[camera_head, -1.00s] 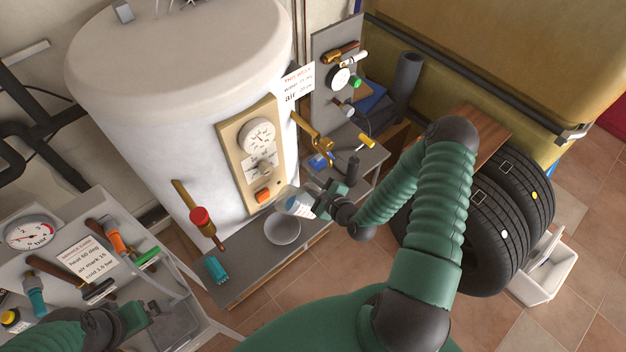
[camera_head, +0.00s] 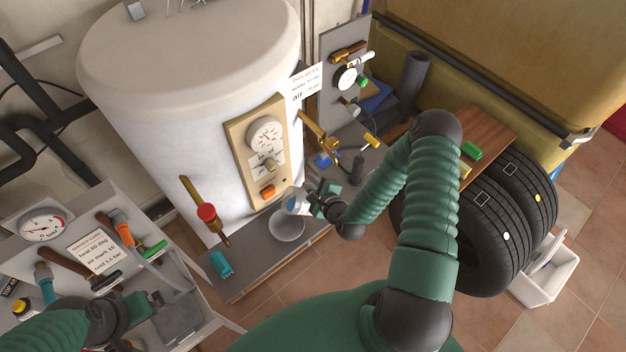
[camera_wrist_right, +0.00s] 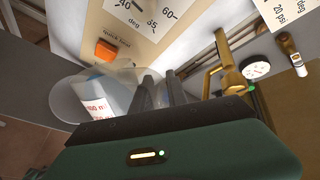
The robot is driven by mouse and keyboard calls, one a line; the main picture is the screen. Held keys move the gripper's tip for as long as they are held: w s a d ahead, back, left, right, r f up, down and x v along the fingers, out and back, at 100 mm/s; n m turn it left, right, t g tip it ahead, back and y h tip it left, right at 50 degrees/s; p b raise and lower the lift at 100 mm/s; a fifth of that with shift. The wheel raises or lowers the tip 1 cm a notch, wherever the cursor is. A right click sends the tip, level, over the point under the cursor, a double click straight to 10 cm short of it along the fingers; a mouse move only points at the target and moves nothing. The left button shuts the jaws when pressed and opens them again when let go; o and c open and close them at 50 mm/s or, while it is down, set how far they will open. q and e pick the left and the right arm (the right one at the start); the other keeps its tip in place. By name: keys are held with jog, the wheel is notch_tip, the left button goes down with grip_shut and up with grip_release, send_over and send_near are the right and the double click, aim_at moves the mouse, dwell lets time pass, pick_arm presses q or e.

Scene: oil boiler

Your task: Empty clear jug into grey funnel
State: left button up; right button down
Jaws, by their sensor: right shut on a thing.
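The clear jug (camera_head: 295,205), with a white label, is held by my right gripper (camera_head: 316,204) just above the grey funnel (camera_head: 287,230). The jug looks tilted toward the funnel; whether liquid flows cannot be made out. In the right wrist view the gripper's dark fingers (camera_wrist_right: 160,95) are shut on the jug (camera_wrist_right: 122,88), whose label with red print shows. The funnel's round bowl (camera_wrist_right: 64,102) shows behind and beside the label. The funnel stands on the low grey bench (camera_head: 262,256). My left gripper (camera_head: 140,312) is at the lower left, away from both; its fingers are unclear.
The white boiler (camera_head: 175,110) with its gauge panel (camera_head: 262,150) rises behind the bench. A red-topped brass valve (camera_head: 206,212) and a teal object (camera_head: 221,264) are left of the funnel. Tyres (camera_head: 500,230) are at right. A cluttered side table (camera_head: 170,285) is at left.

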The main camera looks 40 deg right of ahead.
dwell(0.3)
jog(key=shift+w+a+n+p, duration=0.2)
jog(key=shift+a+n+p, duration=0.05)
jog(key=shift+n+p, duration=0.05)
jog(key=shift+f, duration=0.1)
jog(key=shift+w+a+n+g+h, duration=0.15)
jog(key=shift+a+n+g+h, duration=0.2)
jog(key=shift+h, duration=0.15)
jog(key=shift+a, duration=0.15)
dwell(2.3)
jog(key=shift+w+a+p, duration=0.15)
jog(key=shift+a+p, duration=0.05)
jog(key=shift+p, duration=0.15)
jog(key=shift+a+f+n+h, duration=0.15)
jog(key=shift+n+h, duration=0.1)
jog(key=shift+h, duration=0.05)
dwell(1.9)
jog(key=shift+w+a+f+g, duration=0.1)
jog(key=shift+w+a+g, duration=0.05)
jog(key=shift+a+g, duration=0.1)
